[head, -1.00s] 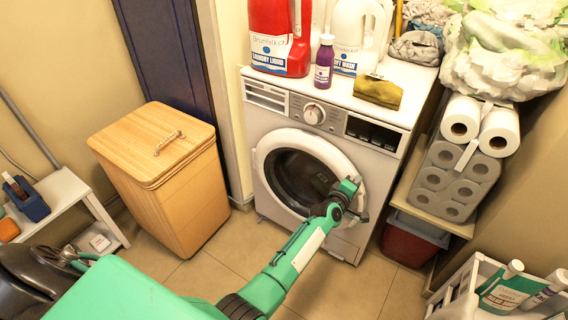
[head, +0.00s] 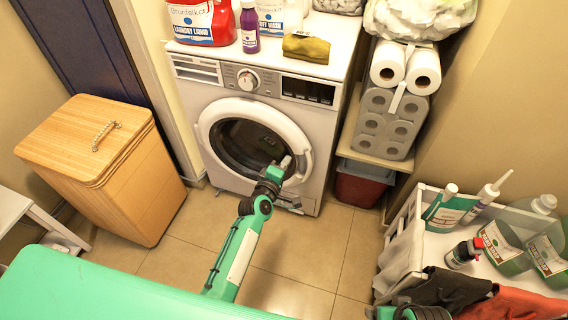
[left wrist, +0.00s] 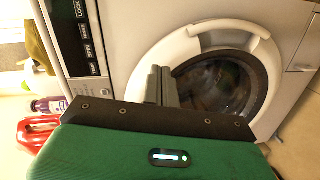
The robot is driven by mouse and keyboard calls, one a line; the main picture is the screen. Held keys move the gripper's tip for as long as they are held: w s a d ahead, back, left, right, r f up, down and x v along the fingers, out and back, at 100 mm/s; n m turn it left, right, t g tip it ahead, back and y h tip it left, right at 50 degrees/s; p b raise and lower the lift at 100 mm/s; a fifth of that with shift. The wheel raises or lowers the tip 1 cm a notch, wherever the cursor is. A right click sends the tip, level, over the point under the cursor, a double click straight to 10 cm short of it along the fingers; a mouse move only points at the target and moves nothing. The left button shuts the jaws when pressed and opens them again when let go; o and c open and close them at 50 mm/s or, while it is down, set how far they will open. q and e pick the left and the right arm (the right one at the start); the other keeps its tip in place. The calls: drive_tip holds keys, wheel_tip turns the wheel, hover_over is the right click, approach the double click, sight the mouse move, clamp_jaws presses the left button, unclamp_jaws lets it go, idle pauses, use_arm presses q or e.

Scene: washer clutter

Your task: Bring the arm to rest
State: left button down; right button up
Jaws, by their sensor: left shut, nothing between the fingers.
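My left arm reaches up from the bottom of the head view. Its gripper (head: 286,162) is in front of the lower right part of the washer door (head: 202,125). The gripper is shut and empty. In the left wrist view the two grey fingers (left wrist: 161,86) are together, with the door's white ring (left wrist: 140,75) behind them. The door looks closed. Whether the fingertips touch it cannot be told. The white washing machine (head: 318,130) stands against the wall.
A wooden hamper (head: 130,190) stands left of the washer. A shelf with paper rolls (head: 385,118) and a red bin (head: 360,186) is at the right. A white cart (head: 400,232) with bottles and cloths stands front right. Tiled floor (head: 300,255) between is clear.

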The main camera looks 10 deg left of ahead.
use_arm(q)
drive_tip(key=shift+s+a, duration=0.1)
drive_tip(key=shift+s, duration=0.25)
use_arm(e)
drive_tip(key=shift+f, duration=0.15)
